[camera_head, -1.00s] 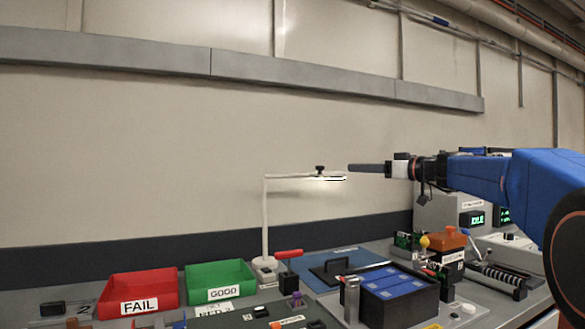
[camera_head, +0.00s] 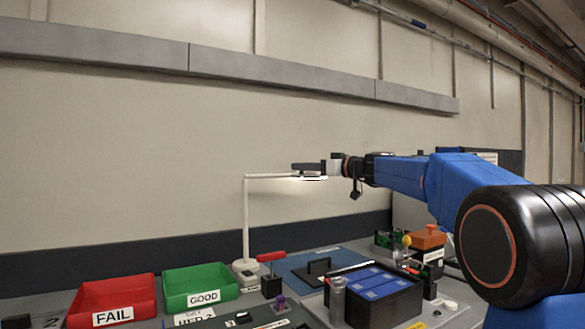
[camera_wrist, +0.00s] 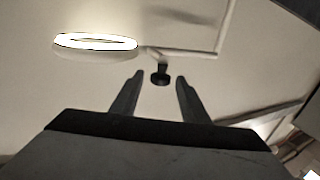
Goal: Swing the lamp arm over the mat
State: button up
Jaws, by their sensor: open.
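The white lamp stands at the back of the bench, with an upright post (camera_head: 246,222) and a level lamp arm (camera_head: 268,176). Its lit head (camera_head: 312,179) is at the arm's right end and shows as a bright ring (camera_wrist: 95,42) in the wrist view. The blue mat (camera_head: 290,264) lies to the right of the lamp base. My gripper (camera_head: 296,166) is at the lamp arm near the head. In the wrist view its two fingers are apart, with the dark knob (camera_wrist: 160,76) of the lamp arm between the fingertips. No finger visibly touches it.
A red FAIL bin (camera_head: 112,300) and a green GOOD bin (camera_head: 200,286) stand at the left. A black box with blue cells (camera_head: 372,281) and an orange-topped device (camera_head: 428,238) stand at the right.

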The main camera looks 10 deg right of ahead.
jog(key=x, duration=0.5)
jog(key=shift+w+a, duration=0.3)
grip_shut()
